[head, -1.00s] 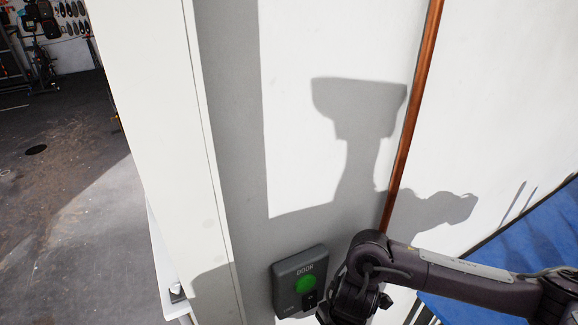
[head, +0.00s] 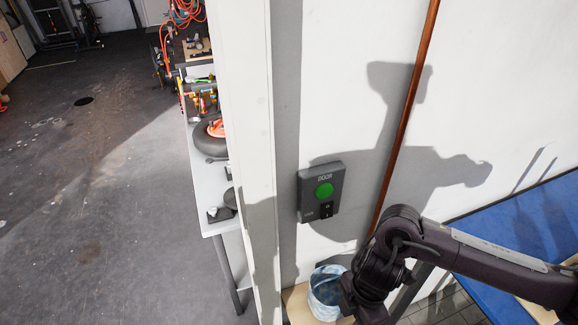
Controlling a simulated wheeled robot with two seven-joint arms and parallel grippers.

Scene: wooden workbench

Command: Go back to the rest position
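My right arm comes in from the right, folded at a dark elbow, and its lower end (head: 368,300) hangs down at the bottom edge. The fingertips are cut off or hidden there, so their opening does not show. The lower end is below and to the right of the dark door panel (head: 311,211), apart from it in the picture. The panel has a round green button (head: 324,190) and is fixed to the white wall. My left arm and gripper are not in view.
A pale blue bucket (head: 326,290) stands just left of my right arm's lower end. A copper pipe (head: 404,120) runs up the wall. A blue surface (head: 530,225) lies at the right. Beyond the wall's edge are a cluttered workbench (head: 205,180) and open grey floor.

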